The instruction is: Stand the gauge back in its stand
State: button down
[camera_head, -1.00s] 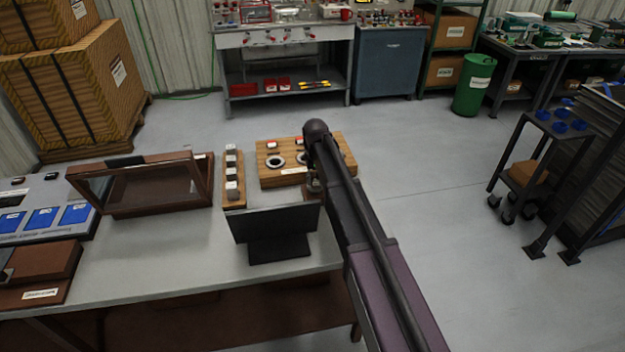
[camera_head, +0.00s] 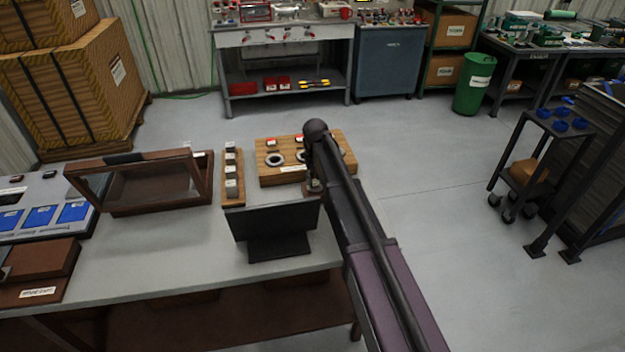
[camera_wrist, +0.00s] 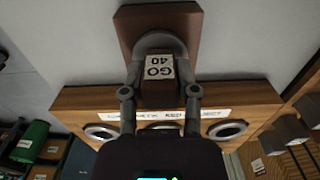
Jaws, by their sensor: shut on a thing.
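The gauge (camera_wrist: 158,88) has a dark brown body and a white label reading "GO 40", upside down in the wrist view. My gripper (camera_wrist: 160,92) is shut on it, with one finger on each side. Just beyond it is a brown wooden base (camera_wrist: 192,22) with a grey rounded part (camera_wrist: 160,42), apparently the stand. The gauge overlaps this base, and I cannot tell whether it is seated or held just above. In the head view my arm hides most of the gauge, and my gripper (camera_head: 315,186) is by the right end of the bench.
A wooden board (camera_head: 335,144) with grey rings lies beyond my gripper. A narrow rack of small blocks (camera_head: 231,172) and a dark panel on a foot (camera_head: 277,222) stand to the left. A glass-fronted case (camera_head: 150,185) is further left. Bare bench top (camera_head: 190,245) lies in front.

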jog(key=shift+f, duration=0.1)
jog(key=shift+c, duration=1.4)
grip_release()
jog(key=shift+o, duration=1.4)
jog(key=shift+r+p, duration=4.5)
jog(key=shift+r, duration=0.05)
